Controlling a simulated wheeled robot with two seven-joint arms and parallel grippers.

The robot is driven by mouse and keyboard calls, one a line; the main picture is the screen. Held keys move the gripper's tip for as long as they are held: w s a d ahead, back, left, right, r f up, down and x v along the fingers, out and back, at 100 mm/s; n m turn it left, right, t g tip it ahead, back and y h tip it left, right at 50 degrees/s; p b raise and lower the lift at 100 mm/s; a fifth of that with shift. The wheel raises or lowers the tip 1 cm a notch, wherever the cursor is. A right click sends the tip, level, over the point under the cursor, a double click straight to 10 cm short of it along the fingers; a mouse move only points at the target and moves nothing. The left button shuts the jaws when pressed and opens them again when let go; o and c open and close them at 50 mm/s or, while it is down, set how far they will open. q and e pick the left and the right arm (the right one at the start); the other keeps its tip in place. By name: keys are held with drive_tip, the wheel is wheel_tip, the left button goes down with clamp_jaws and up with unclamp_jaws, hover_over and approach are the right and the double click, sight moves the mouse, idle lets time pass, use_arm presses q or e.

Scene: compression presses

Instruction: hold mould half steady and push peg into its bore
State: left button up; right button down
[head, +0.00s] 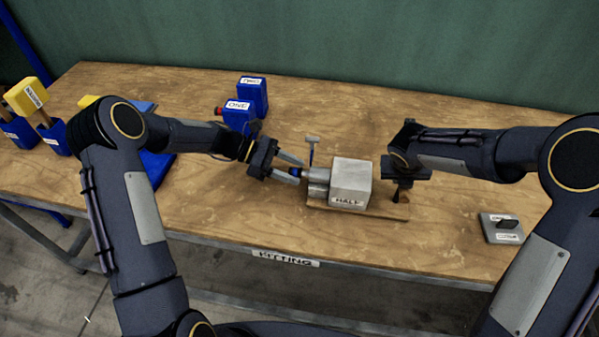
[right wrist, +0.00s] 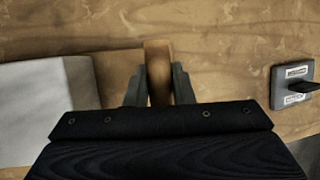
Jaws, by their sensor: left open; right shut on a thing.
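The mould half (head: 350,187) is a pale grey block labelled HALF. It sits on a thin wooden board (head: 385,212) on the bench; its grey side also shows at left in the right wrist view (right wrist: 45,98). A grey cylindrical piece, apparently the peg (head: 317,176), lies level against its left side, with a blue part (head: 295,172) at its outer end. How deep it sits is hidden. My left gripper (head: 298,170) is open, its fingers either side of the blue part. My right gripper (right wrist: 158,88) is shut on a brown wooden upright (right wrist: 158,58) right of the block.
A small T-shaped tool (head: 312,140) stands just behind the peg. Blue labelled blocks (head: 253,95) stand further back. Yellow and blue pieces (head: 28,95) are at far left. A grey plate with a black handle (head: 502,229) lies at right. The bench's back right is clear.

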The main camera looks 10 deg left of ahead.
use_arm(q)
drive_tip(key=shift+d+f, duration=0.2)
drive_tip(key=shift+d, duration=0.2)
drive_tip(key=shift+c, duration=0.2)
clamp_jaws()
drive_tip(key=shift+a+r, duration=0.1)
drive_tip(key=shift+r, duration=0.05)
drive_tip(key=a, duration=1.6)
drive_tip(key=shift+w+a, duration=0.1)
drive_tip(key=shift+a, duration=0.25)
drive_tip(key=shift+y, duration=0.6)
drive_tip(key=d, duration=0.7)
drive_tip(key=shift+d+r, duration=0.1)
drive_tip(key=shift+d, duration=0.25)
